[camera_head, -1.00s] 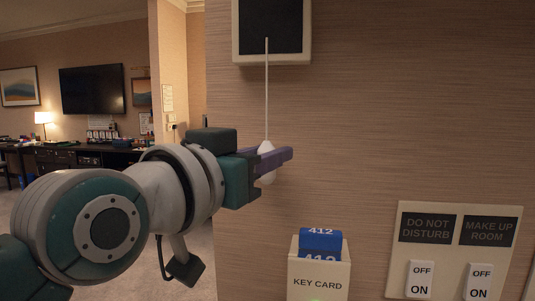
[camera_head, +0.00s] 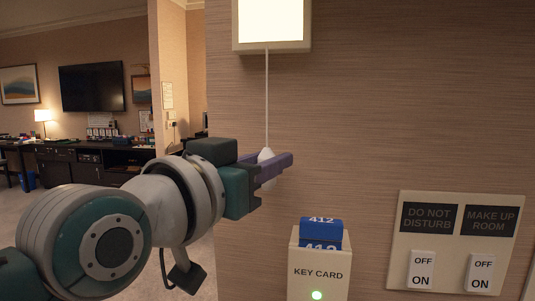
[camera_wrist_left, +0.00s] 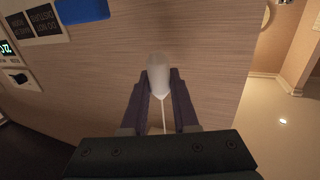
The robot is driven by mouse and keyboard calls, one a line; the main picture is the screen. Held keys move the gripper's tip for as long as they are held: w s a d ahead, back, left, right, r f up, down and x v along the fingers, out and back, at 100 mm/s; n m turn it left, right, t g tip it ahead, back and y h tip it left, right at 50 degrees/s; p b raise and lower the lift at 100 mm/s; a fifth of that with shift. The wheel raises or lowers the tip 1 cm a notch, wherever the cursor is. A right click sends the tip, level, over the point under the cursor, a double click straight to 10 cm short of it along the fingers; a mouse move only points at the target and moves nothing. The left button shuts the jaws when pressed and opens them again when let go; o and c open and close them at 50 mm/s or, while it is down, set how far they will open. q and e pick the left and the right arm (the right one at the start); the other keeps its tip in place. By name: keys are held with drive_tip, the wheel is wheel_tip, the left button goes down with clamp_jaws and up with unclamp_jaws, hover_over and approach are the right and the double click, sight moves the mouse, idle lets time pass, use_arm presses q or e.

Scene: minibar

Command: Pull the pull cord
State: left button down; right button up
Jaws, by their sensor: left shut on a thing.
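The pull cord (camera_head: 267,95) is a thin white cord that hangs from a wall box (camera_head: 307,40), whose panel is lit pale yellow. Its white teardrop knob (camera_head: 266,155) is at the cord's lower end. My left gripper (camera_head: 279,161) is shut on the knob, with its purple fingers on either side. In the left wrist view the knob (camera_wrist_left: 158,72) sits between the fingertips (camera_wrist_left: 160,85), and the cord runs back between the fingers toward the palm. The fingers hide part of the knob. My right gripper is in neither view.
Right of my gripper, a key card holder (camera_head: 319,273) on the wall holds a blue card (camera_head: 320,226) and shows a green light. A switch plate (camera_head: 447,274) with two ON/OFF switches is at the lower right. The wall is close behind the cord.

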use_arm(q)
drive_tip(key=c, duration=0.7)
unclamp_jaws()
drive_tip(key=shift+b+v, duration=0.4)
drive_tip(key=shift+v, duration=4.55)
drive_tip(key=shift+r, duration=0.1)
